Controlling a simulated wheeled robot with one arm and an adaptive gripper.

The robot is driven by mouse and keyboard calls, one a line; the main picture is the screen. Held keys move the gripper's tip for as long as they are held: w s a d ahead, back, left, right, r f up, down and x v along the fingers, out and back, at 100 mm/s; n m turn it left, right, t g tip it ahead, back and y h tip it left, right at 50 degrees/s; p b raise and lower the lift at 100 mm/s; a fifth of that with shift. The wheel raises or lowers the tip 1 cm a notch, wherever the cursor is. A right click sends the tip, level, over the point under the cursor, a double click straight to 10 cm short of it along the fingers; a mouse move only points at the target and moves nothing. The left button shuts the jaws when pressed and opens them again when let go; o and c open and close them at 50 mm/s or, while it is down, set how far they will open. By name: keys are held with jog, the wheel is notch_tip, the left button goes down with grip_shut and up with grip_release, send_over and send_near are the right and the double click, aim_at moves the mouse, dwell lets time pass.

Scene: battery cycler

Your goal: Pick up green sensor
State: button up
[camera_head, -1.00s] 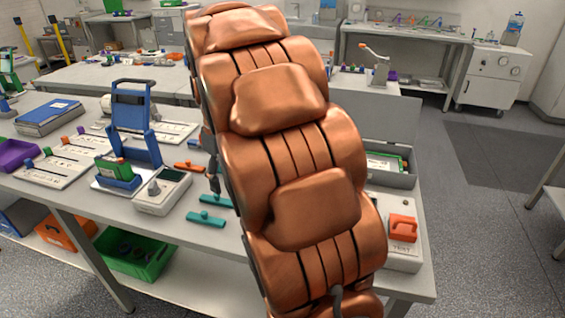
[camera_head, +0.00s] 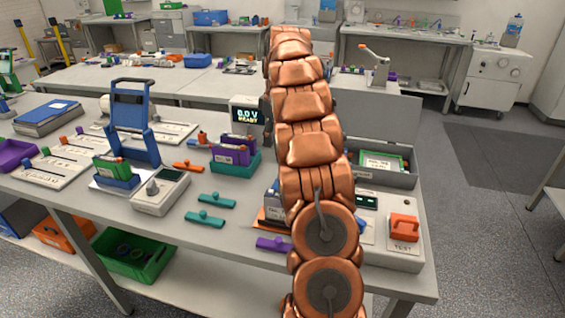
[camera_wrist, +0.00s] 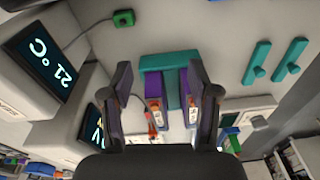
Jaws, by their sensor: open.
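A small green block (camera_wrist: 123,18), which looks like the green sensor, lies on the pale bench at the top of the wrist view. A thin dark cable runs from it toward a display unit reading 21 °C (camera_wrist: 45,62). I cannot make it out in the head view, where my copper arm covers part of the bench. My gripper (camera_wrist: 160,72) is open and empty in the wrist view, its two dark fingers apart. The sensor is beyond the left fingertip. The gripper is not clearly visible in the head view.
Purple modules (camera_wrist: 192,105) in a teal holder (camera_wrist: 173,88) show between and beyond my fingers. Two teal bars (camera_wrist: 290,60) lie to the right. A display reading 0.0 V READY (camera_head: 248,118) stands left of my arm. A grey box (camera_head: 398,178) is on the right.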

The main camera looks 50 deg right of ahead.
jog(key=shift+n+t, duration=0.3)
jog(key=shift+n, duration=0.2)
jog(key=shift+d+f, duration=1.25)
jog(key=shift+d, duration=0.25)
jog(key=shift+d+f, duration=1.25)
jog(key=shift+d, duration=0.25)
jog(key=shift+s+a+f+p, duration=0.15)
jog(key=shift+f+p, duration=0.2)
jog(key=shift+f, duration=0.2)
jog(key=shift+w+a+f+p, duration=0.1)
jog(key=shift+f+p, duration=0.2)
jog(key=shift+f, duration=0.25)
jog(key=shift+a+f+p, duration=0.15)
jog(key=shift+f+p, duration=0.25)
jog(key=shift+f, duration=1.1)
grip_shut()
